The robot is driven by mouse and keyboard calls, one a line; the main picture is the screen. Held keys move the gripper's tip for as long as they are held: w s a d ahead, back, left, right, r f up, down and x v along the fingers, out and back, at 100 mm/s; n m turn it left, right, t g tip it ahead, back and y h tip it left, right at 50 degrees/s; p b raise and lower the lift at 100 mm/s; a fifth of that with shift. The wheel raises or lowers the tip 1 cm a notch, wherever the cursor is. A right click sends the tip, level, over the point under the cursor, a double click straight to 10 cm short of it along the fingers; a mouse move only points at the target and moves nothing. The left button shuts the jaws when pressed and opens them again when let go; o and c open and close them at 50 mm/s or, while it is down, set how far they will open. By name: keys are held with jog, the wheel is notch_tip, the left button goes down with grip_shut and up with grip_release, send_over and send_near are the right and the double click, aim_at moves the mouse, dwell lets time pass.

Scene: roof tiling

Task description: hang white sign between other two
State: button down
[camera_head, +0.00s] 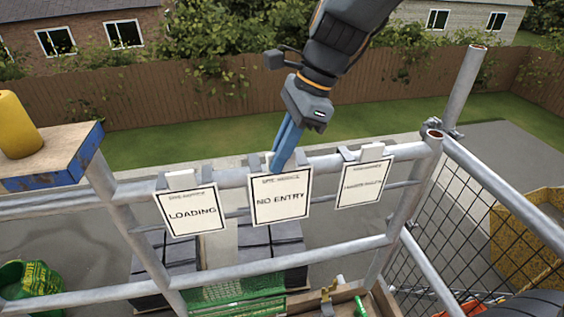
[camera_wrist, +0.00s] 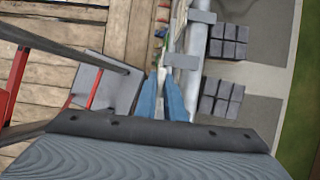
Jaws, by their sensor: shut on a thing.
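The white NO ENTRY sign (camera_head: 280,203) is upright at the upper scaffold rail (camera_head: 235,177), between the LOADING sign (camera_head: 190,213) on the left and another white sign (camera_head: 362,185) on the right, whose text is too small to read. The outer two hang on the rail by hooks over it. My gripper (camera_head: 279,170) reaches down from above with its blue fingers shut on the top of the NO ENTRY sign. In the wrist view a thin white edge shows between my fingers (camera_wrist: 163,78). I cannot tell whether the rail bears this sign's weight.
A wooden board (camera_head: 50,160) with a yellow cylinder (camera_head: 15,127) is at the left. A lower rail (camera_head: 270,263) and upright poles frame the signs. Mesh fencing (camera_head: 500,230) stands at the right. Stacked dark blocks (camera_wrist: 228,42) lie below, beyond the rail.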

jog(key=shift+w+a+f+b, duration=0.25)
jog(key=shift+w+f+b, duration=0.4)
jog(key=shift+w+f, duration=0.4)
jog(key=shift+w+a+f+b, duration=0.25)
jog(key=shift+w+f+b, duration=0.35)
jog(key=shift+w+f, duration=0.4)
jog(key=c, duration=1.8)
grip_release()
jog(key=shift+o, duration=0.2)
